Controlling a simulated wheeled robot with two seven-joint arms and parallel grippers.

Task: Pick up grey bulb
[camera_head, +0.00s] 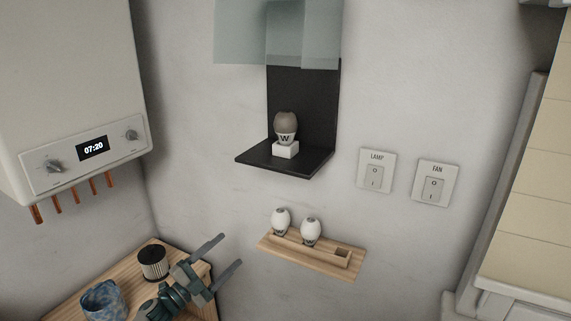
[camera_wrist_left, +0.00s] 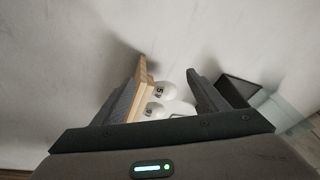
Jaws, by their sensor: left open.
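The grey bulb (camera_head: 285,127) stands upright in a small white socket block (camera_head: 286,149) on the black wall shelf (camera_head: 250,159). It has a grey globe and a white lower part marked W. My left gripper (camera_head: 225,254) is open and empty, low and to the left of the shelf, well apart from the bulb. In the left wrist view its two fingers (camera_wrist_left: 165,95) spread, with two white bulbs seen between them. I cannot make out the grey bulb in that view. My right gripper does not show.
Two white bulbs (camera_head: 281,221) (camera_head: 311,231) stand on a wooden wall rack (camera_head: 340,271) below the shelf. LAMP (camera_head: 376,171) and FAN (camera_head: 436,183) switches are right. A wooden bench (camera_head: 200,306) holds a blue cup (camera_head: 104,300) and a dark-lidded ribbed cylinder (camera_head: 153,262). Glass panels (camera_head: 240,35) hang above.

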